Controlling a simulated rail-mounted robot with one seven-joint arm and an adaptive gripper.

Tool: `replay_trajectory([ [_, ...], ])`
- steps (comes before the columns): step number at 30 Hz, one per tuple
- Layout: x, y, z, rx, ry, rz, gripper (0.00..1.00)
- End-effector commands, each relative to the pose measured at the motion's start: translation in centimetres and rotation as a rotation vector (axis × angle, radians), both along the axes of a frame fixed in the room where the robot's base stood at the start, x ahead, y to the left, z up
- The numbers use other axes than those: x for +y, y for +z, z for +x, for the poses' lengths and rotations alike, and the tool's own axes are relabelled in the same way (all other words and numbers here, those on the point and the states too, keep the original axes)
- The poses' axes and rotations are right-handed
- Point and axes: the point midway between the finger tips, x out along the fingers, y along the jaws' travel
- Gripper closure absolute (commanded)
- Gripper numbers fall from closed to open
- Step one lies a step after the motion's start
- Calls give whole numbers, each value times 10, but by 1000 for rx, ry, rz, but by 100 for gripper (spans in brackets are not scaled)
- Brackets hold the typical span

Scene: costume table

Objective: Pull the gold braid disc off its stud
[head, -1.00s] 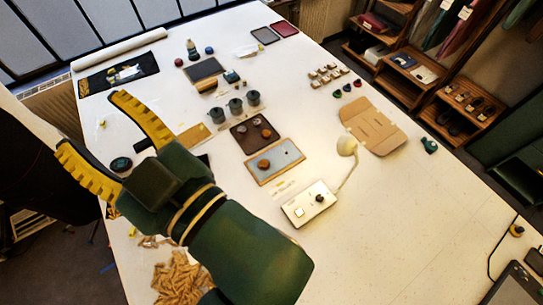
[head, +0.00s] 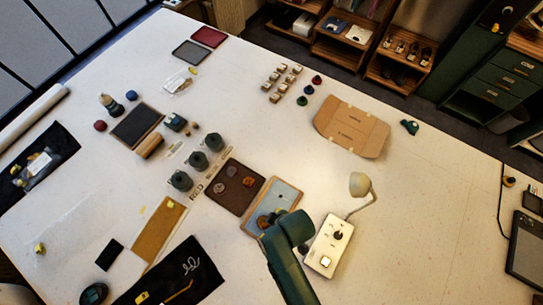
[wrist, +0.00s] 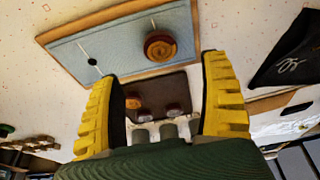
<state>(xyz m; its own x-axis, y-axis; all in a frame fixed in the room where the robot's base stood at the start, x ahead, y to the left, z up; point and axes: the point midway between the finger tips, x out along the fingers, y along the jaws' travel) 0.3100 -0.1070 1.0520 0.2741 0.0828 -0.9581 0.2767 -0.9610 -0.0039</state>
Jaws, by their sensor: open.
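A round disc (wrist: 160,46), gold on top with a reddish-brown body, sits on a blue-grey board (wrist: 118,42) with a wooden rim. Its stud is hidden beneath it. A small black dot (wrist: 92,61) shows bare on the same board. My gripper (wrist: 162,68) is open and empty in the wrist view, its yellow fingers spread wide with the disc beyond the gap between their tips. In the head view the board (head: 285,193) lies right of a brown tray, and my arm covers its lower part; my fingers cannot be made out there.
The brown tray (head: 222,203) beside the board holds several discs. A switch box (head: 320,258) and a lamp (head: 360,186) stand close to the right of my arm. Grey pots (head: 198,162) stand left of the tray. The table's right side is mostly clear.

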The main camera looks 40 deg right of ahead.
Motion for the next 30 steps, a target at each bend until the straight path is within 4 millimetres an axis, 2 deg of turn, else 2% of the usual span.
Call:
replay_trajectory([
  [8, -2, -14, 5, -6, -7, -2, 22],
  [30, 4, -84, 26, -7, -6, -2, 22],
])
